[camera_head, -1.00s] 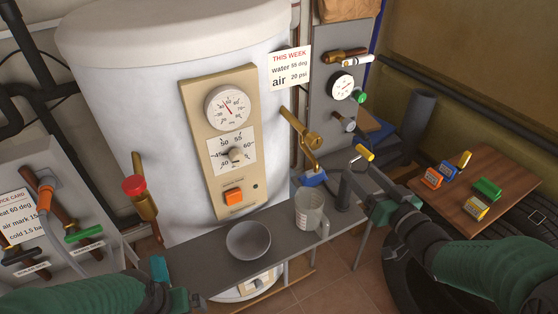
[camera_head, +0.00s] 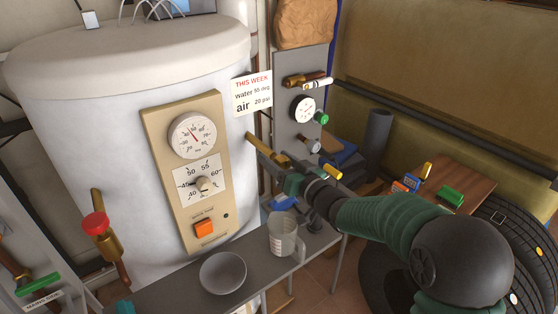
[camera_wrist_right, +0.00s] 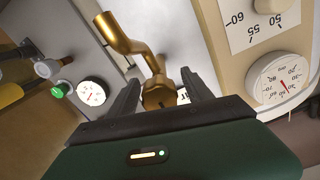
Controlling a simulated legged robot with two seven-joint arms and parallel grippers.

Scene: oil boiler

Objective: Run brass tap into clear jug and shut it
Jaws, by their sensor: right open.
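The brass tap (camera_head: 265,150) sticks out from the white boiler's right side; its outer end is partly hidden by my right gripper (camera_head: 287,182). In the right wrist view the tap (camera_wrist_right: 158,92) shows between the two dark fingers of my right gripper (camera_wrist_right: 160,95), its cranked arm reaching up beyond them. The fingers are apart; I cannot tell whether they touch it. The clear jug (camera_head: 282,243) stands upright on the grey bench below the tap, handle to the right. Only a teal bit of my left gripper (camera_head: 125,307) shows at the bottom edge.
A grey bowl (camera_head: 223,272) sits on the bench (camera_head: 180,287) left of the jug. A blue piece (camera_head: 284,203) lies below my right gripper. A yellow handle (camera_head: 333,173) is close beside it. A red-knobbed valve (camera_head: 97,226) is at left, a gauge panel (camera_head: 190,180) on the boiler.

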